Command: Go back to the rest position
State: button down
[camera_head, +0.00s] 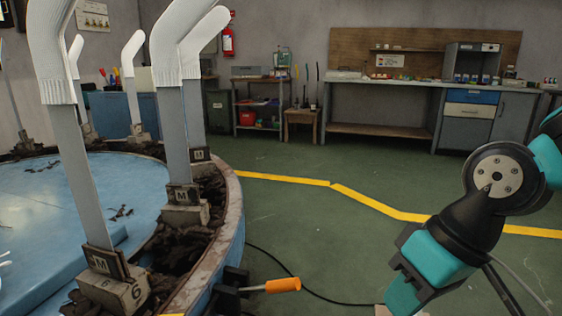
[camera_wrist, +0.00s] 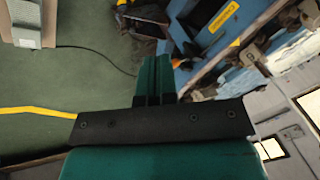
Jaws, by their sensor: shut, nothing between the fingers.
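My gripper (camera_wrist: 154,58) shows in the wrist view with its two teal fingers shut together and nothing between them. In the head view my gripper (camera_head: 404,298) hangs at the lower right, pointing down over the green floor, to the right of the round station and apart from it. White socks (camera_head: 60,50) are on upright grey boards (camera_head: 80,170) around the rim of the round blue station (camera_head: 75,200). The fingertips are partly cut off by the lower edge of the head view.
An orange-handled lever (camera_head: 282,285) sticks out from the station's side, left of my gripper. A dark cable (camera_head: 330,299) lies on the floor. A yellow line (camera_head: 375,206) crosses the open green floor. A workbench (camera_head: 400,88) stands at the back wall.

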jog(key=s+r+n+p, duration=0.1)
jog(key=s+r+p, duration=0.1)
jog(key=s+r, duration=0.3)
notch_tip(320, 180, up, 37)
jog(key=s+p, duration=0.1)
jog(key=p, duration=3.6)
jog(key=shift+s+f+g+h, duration=0.15)
jog(key=shift+s+g+h, duration=0.1)
jog(key=shift+g+h, duration=0.05)
jog(key=shift+a, duration=0.1)
jog(key=shift+n, duration=0.3)
